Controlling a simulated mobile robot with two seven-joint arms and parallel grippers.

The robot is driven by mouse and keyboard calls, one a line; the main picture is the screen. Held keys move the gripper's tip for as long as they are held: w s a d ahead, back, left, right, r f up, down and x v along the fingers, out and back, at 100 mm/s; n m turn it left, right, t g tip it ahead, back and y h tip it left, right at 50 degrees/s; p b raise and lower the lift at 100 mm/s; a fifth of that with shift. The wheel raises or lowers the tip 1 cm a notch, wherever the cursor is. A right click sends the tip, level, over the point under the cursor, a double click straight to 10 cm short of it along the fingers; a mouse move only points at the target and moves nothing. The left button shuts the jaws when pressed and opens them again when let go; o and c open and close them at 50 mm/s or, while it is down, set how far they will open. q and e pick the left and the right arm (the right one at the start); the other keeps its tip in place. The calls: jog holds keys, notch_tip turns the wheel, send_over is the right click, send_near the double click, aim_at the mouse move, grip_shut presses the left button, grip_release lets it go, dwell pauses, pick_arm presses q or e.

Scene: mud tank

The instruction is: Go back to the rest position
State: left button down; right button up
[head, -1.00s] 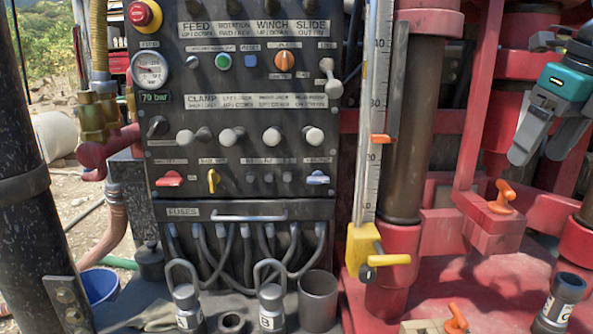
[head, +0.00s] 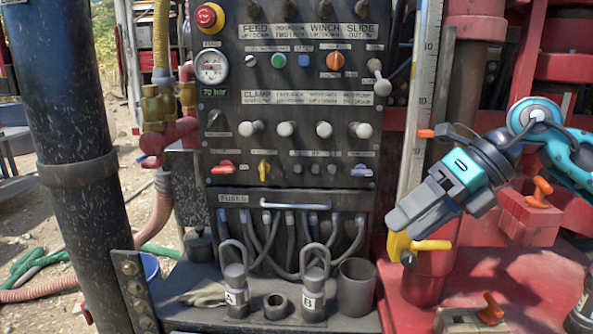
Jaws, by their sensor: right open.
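My right gripper (head: 400,222) is at the right of the head view, grey with a teal body, its arm coming in from the right edge. It is open, seen nearly side-on, with no object visible in its fingers. Its fingers point down and left, in front of the lower part of the white scale (head: 421,110) and just above the yellow handle (head: 432,245) in the picture. Whether it touches them I cannot tell. My left gripper is not in view.
The control panel (head: 300,185) with knobs and levers stands left of my right gripper. Shackle-topped weights A (head: 236,292) and B (head: 313,293) and a dark cup (head: 357,290) stand on the ledge below. A thick black post (head: 80,200) rises at left. Orange-handled valves (head: 541,190) are at right.

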jog(key=a+f+m+t+y, duration=0.7)
jog(key=a+m+y, duration=0.5)
jog(key=a, duration=0.1)
jog(key=s+d+f+m+t+h, duration=0.2)
jog(key=d+f+m+t+h, duration=0.2)
jog(key=f+m+h, duration=0.5)
jog(key=s+d+f+m+t+h, duration=0.2)
jog(key=d+f+m+t+h, duration=0.3)
jog(key=f+m, duration=0.6)
jog(key=s+d+f+m+g+h, duration=0.2)
jog(key=s+f+m+g+h, duration=0.2)
jog(key=s+f, duration=0.8)
jog(key=f+m+g, duration=0.1)
jog(key=m+g, duration=0.1)
jog(key=m, duration=0.1)
jog(key=shift+d+f+h, duration=0.2)
jog(key=shift+d+h, duration=0.1)
jog(key=shift+d, duration=0.1)
